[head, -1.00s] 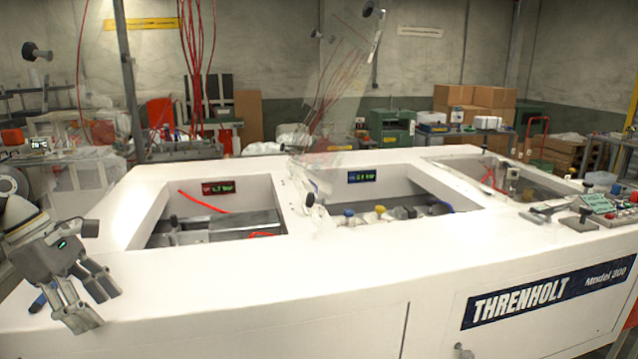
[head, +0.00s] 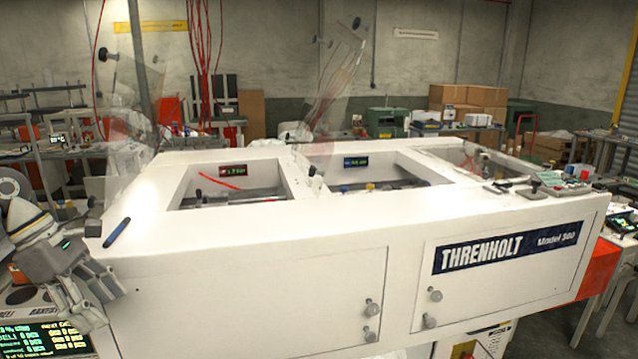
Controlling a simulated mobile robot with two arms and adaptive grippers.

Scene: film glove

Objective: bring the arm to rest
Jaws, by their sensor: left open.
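My left gripper (head: 103,307) is open at the lower left of the head view, its fingers pointing down and to the right. I see nothing between the fingers. It is beside the left end of the white machine (head: 260,225) labelled THRENHOLT, in front of its corner in the picture; I cannot tell whether it touches. A blue pen-like object (head: 117,232) lies on the machine's top at the left front corner, above and apart from the fingers. My right gripper is not in view.
A lit display panel (head: 48,338) is just below my left gripper. Clear lids stand raised over the left and middle openings. Knobs (head: 435,295) stick out of the machine's front doors. Its front top ledge (head: 300,208) is mostly bare.

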